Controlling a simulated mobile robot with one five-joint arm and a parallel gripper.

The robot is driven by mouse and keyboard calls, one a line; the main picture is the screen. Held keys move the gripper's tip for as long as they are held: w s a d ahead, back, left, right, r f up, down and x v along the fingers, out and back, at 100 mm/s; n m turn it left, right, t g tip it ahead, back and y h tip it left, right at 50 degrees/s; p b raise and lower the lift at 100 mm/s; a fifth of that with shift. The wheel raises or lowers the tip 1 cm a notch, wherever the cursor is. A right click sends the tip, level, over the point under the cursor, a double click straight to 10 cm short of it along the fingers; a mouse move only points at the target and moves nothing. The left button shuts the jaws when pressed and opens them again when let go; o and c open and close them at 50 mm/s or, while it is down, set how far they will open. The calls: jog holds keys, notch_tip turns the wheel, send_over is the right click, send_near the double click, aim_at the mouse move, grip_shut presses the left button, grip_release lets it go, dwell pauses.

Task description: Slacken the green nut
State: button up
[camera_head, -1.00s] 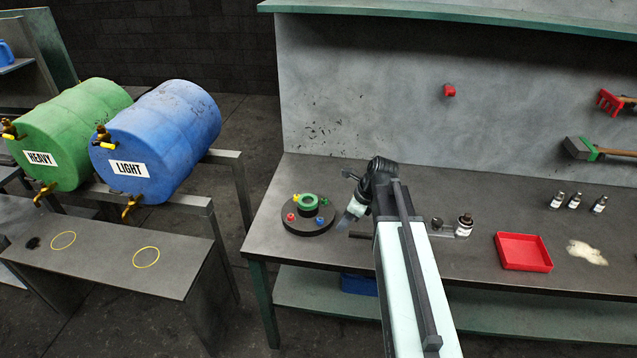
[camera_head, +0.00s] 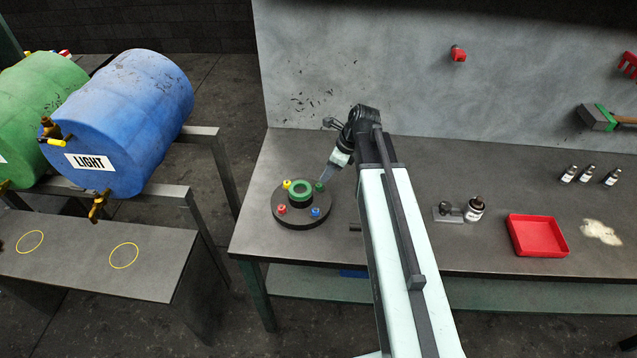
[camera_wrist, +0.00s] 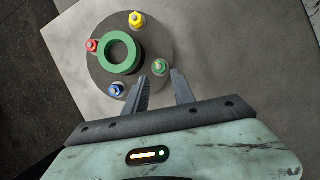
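The green nut (camera_head: 319,186) sits on the right-back part of a dark round plate (camera_head: 288,218) on the bench. In the wrist view the green nut (camera_wrist: 160,66) shows just beyond and between my fingertips. My gripper (camera_wrist: 160,76) is open, with a finger to either side of the nut's line and nothing held. In the head view my gripper (camera_head: 328,174) points down at the nut from the right. I cannot tell whether the fingers touch it.
A green ring (camera_head: 300,188) stands mid-plate, with yellow (camera_head: 287,184), red (camera_head: 281,209) and blue (camera_head: 315,212) nuts around it. A red tray (camera_head: 537,236) and small bottles lie right. The wall panel stands behind. The bench's left edge is near the plate.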

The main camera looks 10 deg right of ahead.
aim_at(319, 184)
jog(key=b+x, duration=0.5)
jog(key=x, duration=0.2)
jog(key=shift+s+d, duration=0.1)
jog(key=shift+r, duration=0.2)
grip_shut()
jog(key=shift+n, duration=0.3)
jog(key=n, duration=0.1)
jog(key=n+g, duration=0.1)
jog(key=shift+w+n+y, duration=0.3)
jog(key=shift+n, duration=0.1)
jog(key=n+g, duration=0.1)
jog(key=n, duration=0.1)
jog(key=n+g, duration=0.1)
jog(key=n, duration=0.2)
jog(key=shift+w, duration=0.25)
jog(key=n+g, duration=0.1)
jog(key=n, duration=0.2)
jog(key=n+g+h, duration=0.1)
jog(key=n, duration=0.2)
jog(key=shift+w, duration=0.15)
jog(key=n, duration=0.2)
jog(key=n+g+h, duration=0.1)
jog(key=n, duration=0.2)
jog(key=shift+a+g+h, duration=0.2)
jog(key=shift+g+h, duration=0.1)
jog(key=shift+n, duration=0.4)
